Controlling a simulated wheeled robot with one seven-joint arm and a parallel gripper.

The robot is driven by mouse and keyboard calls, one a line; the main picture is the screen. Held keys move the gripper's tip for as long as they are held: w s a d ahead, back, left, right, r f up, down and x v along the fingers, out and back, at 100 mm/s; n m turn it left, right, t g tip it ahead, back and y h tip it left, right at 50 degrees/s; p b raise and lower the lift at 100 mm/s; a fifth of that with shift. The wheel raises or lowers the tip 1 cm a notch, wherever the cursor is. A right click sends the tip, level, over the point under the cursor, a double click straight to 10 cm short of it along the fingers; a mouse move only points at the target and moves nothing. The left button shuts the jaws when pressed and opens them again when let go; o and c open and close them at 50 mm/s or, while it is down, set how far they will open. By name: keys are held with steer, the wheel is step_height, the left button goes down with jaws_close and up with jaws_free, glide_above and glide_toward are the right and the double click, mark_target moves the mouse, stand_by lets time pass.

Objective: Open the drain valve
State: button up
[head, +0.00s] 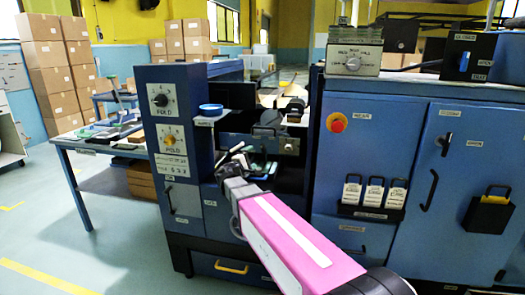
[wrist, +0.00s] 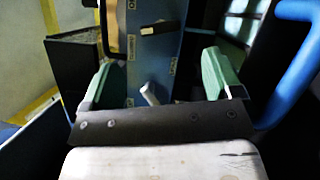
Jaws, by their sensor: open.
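My gripper (head: 250,163) is in front of the blue machine, at the end of my pink arm link. In the wrist view its two green fingers (wrist: 165,82) stand wide apart with nothing held between them. A blue panel (wrist: 140,70) lies beyond the fingers. A short pale grey lever (wrist: 149,94) on it shows between them, slanted, its lower part close to the gripper's dark edge. A dark lever (wrist: 157,27) sits higher on the panel. The labels are too small to read, so I cannot tell for sure which lever is the drain valve. I see no contact.
A blue tube (wrist: 298,55) passes close on the right in the wrist view. A blue cabinet (head: 400,240) with an orange-red button (head: 336,122) stands right. A blue table (head: 75,142) stands left, with open floor in front.

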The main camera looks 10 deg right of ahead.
mark_target(263, 150)
steer(key=x, duration=0.9)
steer(key=shift+w+d, duration=0.15)
steer(key=c, duration=0.9)
